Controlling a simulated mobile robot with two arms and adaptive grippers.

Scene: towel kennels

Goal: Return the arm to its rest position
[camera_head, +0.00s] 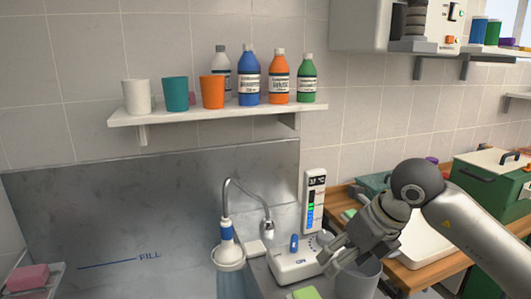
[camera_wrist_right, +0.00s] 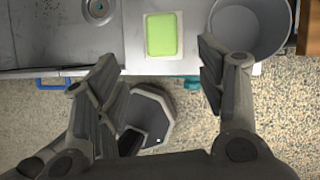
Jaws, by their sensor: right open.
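My right arm comes in from the right in the head view, and its gripper (camera_head: 336,254) hangs over the counter beside the grey bucket (camera_head: 362,282). In the right wrist view the two fingers of the gripper (camera_wrist_right: 158,62) stand wide apart with nothing between them. A green sponge on a white dish (camera_wrist_right: 181,49) lies beyond the fingertips, and the bucket (camera_wrist_right: 251,52) is to its right. The gripper appears apart from both. My left gripper is in neither view.
A wash tub (camera_head: 110,230) marked FILL is at left, with a shower head (camera_head: 228,252) and a control box (camera_head: 293,262) beside it. A wall shelf (camera_head: 180,113) holds cups and bottles. A wooden bench (camera_head: 425,275) with green boxes stands at right. Speckled floor (camera_wrist_right: 230,130) lies below the gripper.

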